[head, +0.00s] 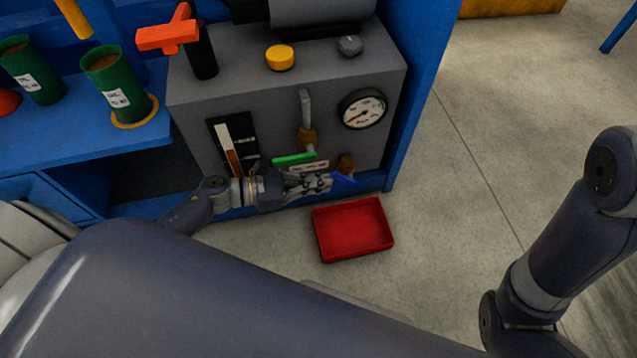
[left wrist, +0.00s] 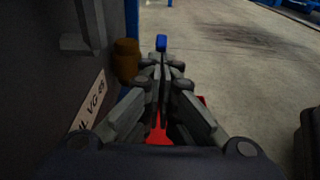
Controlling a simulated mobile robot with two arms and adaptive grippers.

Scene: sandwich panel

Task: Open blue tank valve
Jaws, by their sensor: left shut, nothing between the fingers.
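I cannot tell whether the tips touch the handle. The fingers partly hide it. My right gripper is out of view.
A red tray (head: 318,236) lies on the floor below. A gauge (head: 362,109) is higher on the tank. The floor at right is clear.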

